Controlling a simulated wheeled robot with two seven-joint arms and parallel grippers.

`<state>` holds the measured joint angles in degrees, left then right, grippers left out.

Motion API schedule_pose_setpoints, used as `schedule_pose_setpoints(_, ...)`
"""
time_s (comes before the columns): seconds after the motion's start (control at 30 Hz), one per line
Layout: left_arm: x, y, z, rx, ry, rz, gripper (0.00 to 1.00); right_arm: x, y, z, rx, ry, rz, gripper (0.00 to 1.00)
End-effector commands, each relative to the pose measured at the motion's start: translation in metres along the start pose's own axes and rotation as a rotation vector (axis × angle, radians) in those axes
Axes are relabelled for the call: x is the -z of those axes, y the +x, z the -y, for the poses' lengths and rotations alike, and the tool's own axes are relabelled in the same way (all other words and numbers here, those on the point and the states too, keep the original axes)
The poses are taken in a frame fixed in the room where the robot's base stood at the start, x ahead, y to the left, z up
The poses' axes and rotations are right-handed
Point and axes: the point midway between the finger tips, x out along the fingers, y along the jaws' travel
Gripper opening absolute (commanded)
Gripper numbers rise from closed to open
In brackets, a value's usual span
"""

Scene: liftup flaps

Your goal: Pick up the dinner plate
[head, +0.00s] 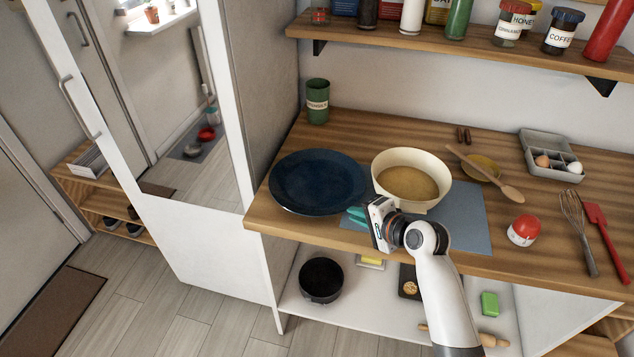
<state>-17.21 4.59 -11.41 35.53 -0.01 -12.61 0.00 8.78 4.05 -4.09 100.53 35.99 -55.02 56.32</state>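The dinner plate (312,186), dark blue and round, lies on the wooden counter (345,130) near its left end and front edge. My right gripper (354,216) has teal fingertips and points left, just beyond the plate's lower right rim. It looks close to the rim, but I cannot tell whether it touches. The gripper body hides part of the fingers, so their opening is unclear. My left gripper is not in view.
A cream bowl (428,170) stands right beside the plate on a grey-blue mat (468,215). A green canister (317,105) stands behind the plate. A wooden spoon (485,172), egg box (552,150), red-topped timer (524,229) and whisk (578,225) lie further right. A shelf (400,40) hangs above.

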Motion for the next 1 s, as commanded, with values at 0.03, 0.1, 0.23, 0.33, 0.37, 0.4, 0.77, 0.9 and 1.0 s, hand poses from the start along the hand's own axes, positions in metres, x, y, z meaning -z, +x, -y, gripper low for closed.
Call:
schedule_pose_setpoints(0.03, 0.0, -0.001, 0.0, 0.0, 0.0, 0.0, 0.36, 0.0, 0.003, -0.001, 0.0, 0.0, 0.0, 0.11)
schedule_pose_setpoints(0.1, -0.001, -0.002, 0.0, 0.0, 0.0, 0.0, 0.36, 0.002, 0.009, -0.001, 0.001, 0.0, -0.002, 0.11)
schedule_pose_setpoints(0.23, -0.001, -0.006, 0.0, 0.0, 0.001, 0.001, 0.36, 0.006, 0.029, -0.003, 0.0, 0.0, -0.002, 0.11)
schedule_pose_setpoints(0.33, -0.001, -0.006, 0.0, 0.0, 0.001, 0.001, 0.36, 0.006, 0.043, -0.002, 0.0, 0.0, -0.001, 0.11)
schedule_pose_setpoints(0.37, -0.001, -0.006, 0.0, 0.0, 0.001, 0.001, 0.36, 0.006, 0.046, -0.002, 0.001, -0.001, -0.001, 0.11)
schedule_pose_setpoints(0.4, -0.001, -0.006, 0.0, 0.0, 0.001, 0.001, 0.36, 0.006, 0.049, -0.002, 0.001, -0.001, -0.001, 0.11)
schedule_pose_setpoints(0.77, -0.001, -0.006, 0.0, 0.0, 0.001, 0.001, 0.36, 0.006, 0.053, -0.001, 0.001, -0.002, 0.001, 0.0)
schedule_pose_setpoints(0.9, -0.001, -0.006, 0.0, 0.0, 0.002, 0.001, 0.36, 0.006, 0.053, -0.001, 0.002, -0.002, 0.0, 0.0)
schedule_pose_setpoints(1.0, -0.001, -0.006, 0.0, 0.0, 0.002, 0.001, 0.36, 0.006, 0.053, 0.0, 0.002, -0.002, 0.0, 0.0)
